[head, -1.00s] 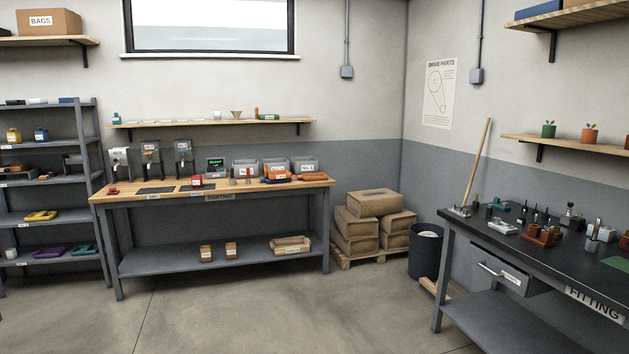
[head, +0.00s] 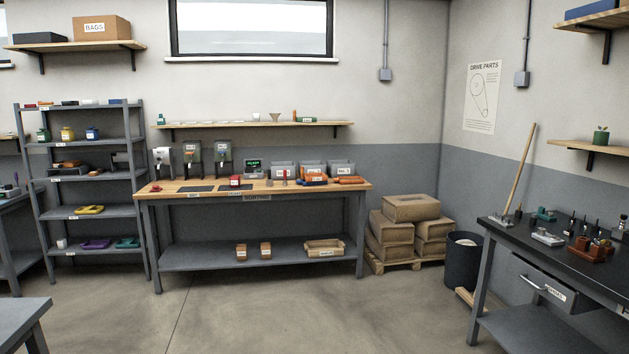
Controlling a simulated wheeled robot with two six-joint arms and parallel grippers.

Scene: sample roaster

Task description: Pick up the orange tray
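A low flat orange object (head: 349,180) lies at the right end of the sorting bench (head: 185,197); it is too small to tell for sure whether it is the orange tray. More orange (head: 314,180) shows just left of it, by the grey bins (head: 284,170). A small orange-brown item (head: 68,163) also lies on the grey shelf rack (head: 83,218) at left. Neither of my grippers is in view.
The rack also holds a yellow tray (head: 89,210), a purple tray (head: 96,244) and a teal tray (head: 127,242). Boxes on a pallet (head: 410,208) and a dark bin (head: 463,262) stand right of the bench. The middle floor (head: 260,315) is clear.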

